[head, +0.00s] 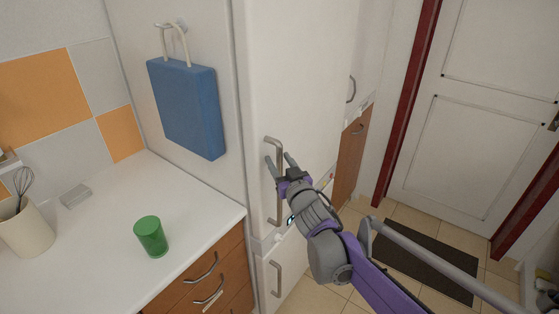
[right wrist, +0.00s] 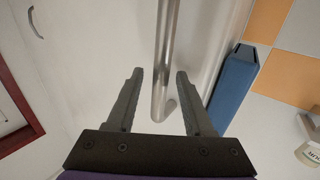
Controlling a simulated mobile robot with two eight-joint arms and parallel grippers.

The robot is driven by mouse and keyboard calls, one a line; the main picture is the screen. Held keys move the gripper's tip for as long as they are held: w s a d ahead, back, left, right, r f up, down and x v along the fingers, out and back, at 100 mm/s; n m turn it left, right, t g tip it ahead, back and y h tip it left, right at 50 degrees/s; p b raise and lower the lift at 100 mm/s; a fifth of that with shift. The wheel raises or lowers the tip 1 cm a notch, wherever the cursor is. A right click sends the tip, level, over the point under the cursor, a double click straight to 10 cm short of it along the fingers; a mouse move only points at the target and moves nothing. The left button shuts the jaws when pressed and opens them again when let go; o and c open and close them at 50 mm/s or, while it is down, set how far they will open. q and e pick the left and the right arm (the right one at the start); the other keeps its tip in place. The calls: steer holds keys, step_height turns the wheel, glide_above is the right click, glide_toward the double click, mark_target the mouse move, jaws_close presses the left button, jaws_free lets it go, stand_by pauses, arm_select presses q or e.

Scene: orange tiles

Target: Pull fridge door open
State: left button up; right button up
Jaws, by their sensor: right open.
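The white fridge door (head: 294,85) fills the middle of the head view and looks shut. Its upper vertical metal handle (head: 279,205) is on the door's left side, and it also shows in the right wrist view (right wrist: 165,60). My right gripper (head: 278,163) is open at the upper part of this handle. In the right wrist view the handle runs between the two spread fingers (right wrist: 158,80), with gaps on both sides. A lower door with its own handle (head: 275,279) is below. My left gripper is not in view.
A blue bag (head: 187,108) hangs beside the fridge. Tiled floor with a dark mat (head: 425,260) lies at right, before a white door (head: 475,130).

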jaws_close()
stand_by(0.3)
stand_by(1.2)
